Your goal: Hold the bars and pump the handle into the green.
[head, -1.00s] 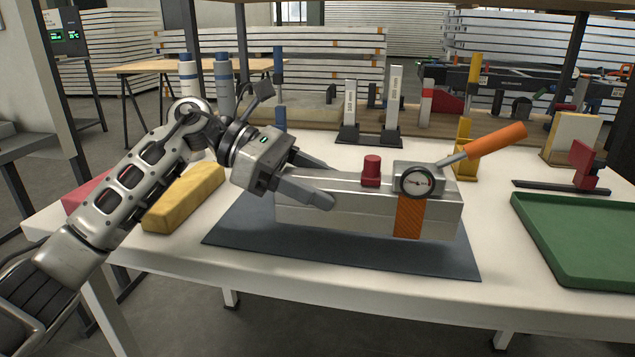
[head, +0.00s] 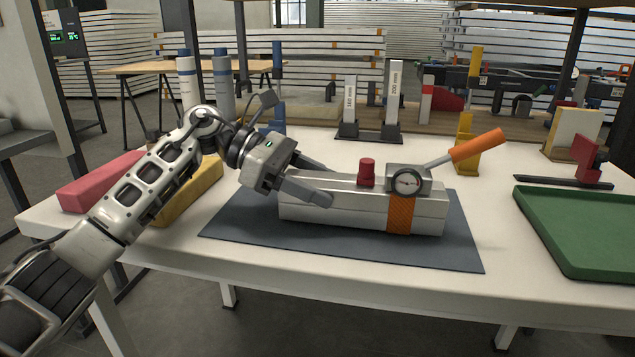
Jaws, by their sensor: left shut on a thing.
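The stacked silver bars (head: 340,212) lie on a dark mat (head: 250,240). An orange strap (head: 399,214) wraps their right part. A device with a round gauge (head: 407,181) sits on top of the bars, and its orange handle (head: 477,145) slants up to the right. The gauge needle is too small to read surely. A red knob (head: 367,172) stands on top, left of the gauge. My left gripper (head: 322,182) is shut on the left end of the bars, one finger on the near side and one behind. My right gripper is not in view.
A green tray (head: 575,240) lies at the right. A red block (head: 100,182) and a yellow block (head: 190,192) lie at the left, partly behind my arm. Two upright gauge blocks (head: 394,100) and a yellow stand (head: 466,140) are behind the bars.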

